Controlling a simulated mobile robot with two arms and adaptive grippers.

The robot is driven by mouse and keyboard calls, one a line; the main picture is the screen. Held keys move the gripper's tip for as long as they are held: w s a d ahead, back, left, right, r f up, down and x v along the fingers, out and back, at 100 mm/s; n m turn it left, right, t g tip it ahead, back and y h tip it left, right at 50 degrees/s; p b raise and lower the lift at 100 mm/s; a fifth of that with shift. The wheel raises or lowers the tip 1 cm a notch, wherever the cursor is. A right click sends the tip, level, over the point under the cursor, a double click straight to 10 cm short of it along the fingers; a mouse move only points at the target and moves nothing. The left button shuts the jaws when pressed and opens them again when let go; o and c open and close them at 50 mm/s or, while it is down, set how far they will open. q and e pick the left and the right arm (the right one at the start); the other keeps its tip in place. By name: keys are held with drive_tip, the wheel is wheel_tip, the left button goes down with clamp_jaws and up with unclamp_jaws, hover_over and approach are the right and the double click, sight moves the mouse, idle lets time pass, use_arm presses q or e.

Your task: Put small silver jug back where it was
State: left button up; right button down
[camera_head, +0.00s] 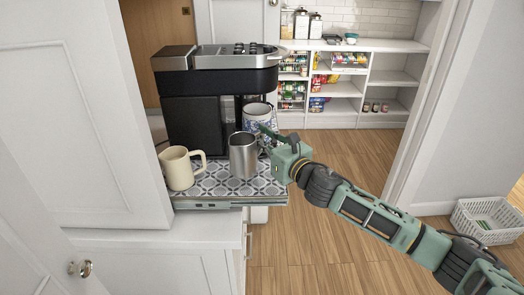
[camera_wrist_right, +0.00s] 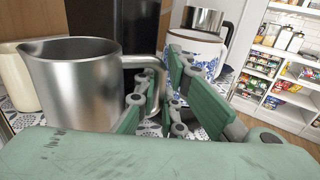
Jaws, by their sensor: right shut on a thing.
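The small silver jug (camera_head: 243,157) is upright at the front of the patterned pull-out shelf (camera_head: 215,183), below the coffee machine. I cannot tell whether its base touches the shelf. In the right wrist view the jug (camera_wrist_right: 75,90) fills the left side, its handle toward my gripper. My right gripper (camera_head: 270,144) comes in from the right and is shut on the jug's handle; its fingers (camera_wrist_right: 163,88) show around the handle in the wrist view. My left gripper is not in view.
A cream mug (camera_head: 179,170) stands left of the jug. A blue-and-white patterned vessel (camera_head: 257,117) stands behind it, close to my fingers. The black coffee machine (camera_head: 195,120) is at the back. White cabinet doors (camera_head: 75,110) border the left. Open floor (camera_head: 320,235) lies to the right.

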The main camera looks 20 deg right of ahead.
drive_tip(key=shift+f, duration=2)
drive_tip(key=c, duration=1.9)
unclamp_jaws()
drive_tip(key=shift+o, duration=0.2)
drive_tip(key=b+v, duration=0.2)
drive_tip(key=v, duration=0.8)
drive_tip(key=shift+s+d+f+b, duration=0.15)
drive_tip(key=shift+s+b, duration=0.1)
drive_tip(key=shift+b, duration=0.05)
drive_tip(key=shift+s+d, duration=0.2)
drive_tip(key=shift+s, duration=0.5)
